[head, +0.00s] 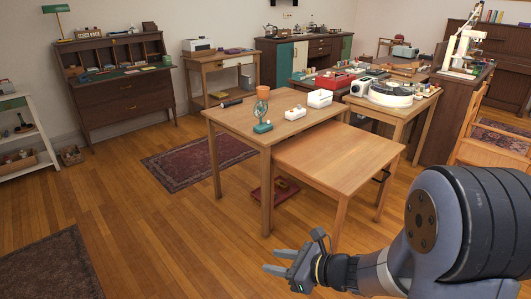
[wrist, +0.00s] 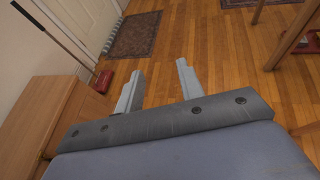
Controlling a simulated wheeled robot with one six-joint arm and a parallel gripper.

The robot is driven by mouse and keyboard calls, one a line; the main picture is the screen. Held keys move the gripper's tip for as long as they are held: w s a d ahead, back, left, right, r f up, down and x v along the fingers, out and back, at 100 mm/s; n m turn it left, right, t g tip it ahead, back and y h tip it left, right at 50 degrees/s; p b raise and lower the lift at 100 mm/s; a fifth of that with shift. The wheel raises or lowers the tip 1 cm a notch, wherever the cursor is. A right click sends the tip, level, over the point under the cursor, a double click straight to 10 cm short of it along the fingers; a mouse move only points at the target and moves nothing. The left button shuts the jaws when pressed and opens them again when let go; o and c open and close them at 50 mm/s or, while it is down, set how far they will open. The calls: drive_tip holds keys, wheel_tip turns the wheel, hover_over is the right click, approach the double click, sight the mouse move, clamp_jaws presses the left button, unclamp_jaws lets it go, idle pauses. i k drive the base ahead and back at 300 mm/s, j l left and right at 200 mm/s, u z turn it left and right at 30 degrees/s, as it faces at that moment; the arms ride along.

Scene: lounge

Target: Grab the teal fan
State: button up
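A small teal fan (head: 261,108) appears to stand upright on the near left part of the wooden table (head: 232,113). Its round head looks tan or brassy, and details are too small to tell. A low teal object (head: 263,127) with a pale top sits just in front of it. My gripper (head: 275,261) is low over the floor in front of the tables, well apart from the fan. In the wrist view my gripper (wrist: 158,85) has its two fingers spread with only floor between them. The fan is not in the wrist view.
A lower bare table (head: 340,158) stands against the fan's table, on the side nearer my arm. White blocks (head: 295,113), a white box (head: 319,98) and a turntable (head: 390,93) are further right. Open floor (head: 170,220) lies left, with rugs (head: 198,158).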

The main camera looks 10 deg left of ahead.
sight(262, 127)
drive_tip(key=i+j+z, duration=0.25)
drive_tip(key=i+j, duration=0.55)
drive_tip(key=i, duration=0.4)
drive_tip(key=i+j+z, duration=0.3)
drive_tip(key=i+j, duration=0.7)
drive_tip(key=i, duration=0.1)
